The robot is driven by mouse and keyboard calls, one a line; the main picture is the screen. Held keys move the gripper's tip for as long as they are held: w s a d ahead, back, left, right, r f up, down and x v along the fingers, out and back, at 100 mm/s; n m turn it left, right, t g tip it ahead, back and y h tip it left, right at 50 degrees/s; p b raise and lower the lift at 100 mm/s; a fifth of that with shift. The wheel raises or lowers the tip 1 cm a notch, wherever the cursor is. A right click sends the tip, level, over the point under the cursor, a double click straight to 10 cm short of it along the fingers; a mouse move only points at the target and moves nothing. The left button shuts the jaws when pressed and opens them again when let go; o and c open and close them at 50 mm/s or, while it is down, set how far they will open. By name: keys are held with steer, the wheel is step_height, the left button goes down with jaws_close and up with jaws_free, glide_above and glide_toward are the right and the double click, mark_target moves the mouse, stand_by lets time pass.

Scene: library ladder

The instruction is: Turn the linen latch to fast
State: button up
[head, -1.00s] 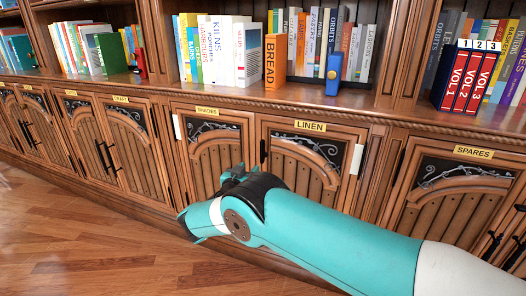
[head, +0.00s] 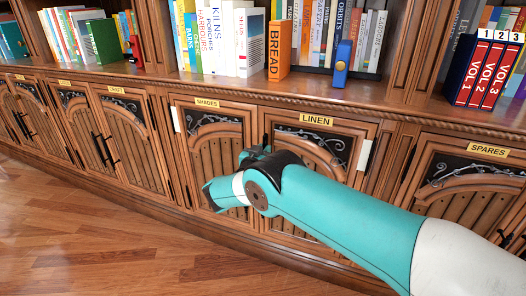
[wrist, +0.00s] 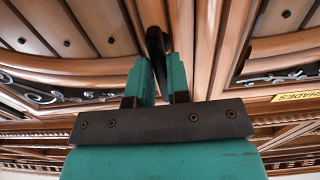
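The linen door carries a yellow LINEN label (head: 316,119) and a white upright plate (head: 364,155) at its right edge. I cannot tell whether that plate is the latch. A black upright bar (wrist: 155,42) shows in the wrist view at the seam between the shades and linen doors. My gripper (wrist: 162,75) has its two teal fingers apart, pointing at this seam, with the bar at the gap between them. Contact with the bar is unclear. In the head view my arm covers the fingers and most of the bar.
The SHADES door (head: 207,103) is to the left, with a white plate (head: 177,119) at its left edge. The SPARES door (head: 487,150) is to the right. The wooden floor (head: 90,235) at left is clear.

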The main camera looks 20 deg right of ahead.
jaws_close()
steer(key=shift+f+n+b, duration=0.1)
steer(key=shift+n+b, duration=0.2)
steer(key=shift+b, duration=0.1)
steer(key=n+b, duration=0.3)
steer(key=shift+w+a+f+n, duration=0.1)
steer(key=shift+a+f+n, duration=0.05)
steer(key=shift+a+n, duration=0.15)
steer(key=shift+w+a+f+n+b, duration=0.15)
steer(key=shift+n+b, duration=0.6)
steer(key=shift+n, duration=1.5)
steer(key=shift+f+n+b, duration=0.15)
steer(key=shift+n+b, duration=0.6)
steer(key=shift+n, duration=1.55)
steer(key=shift+w+a+f+n+b, duration=0.15)
steer(key=shift+n+b, duration=0.6)
steer(key=shift+n, duration=1.5)
steer(key=o, duration=0.5)
jaws_free()
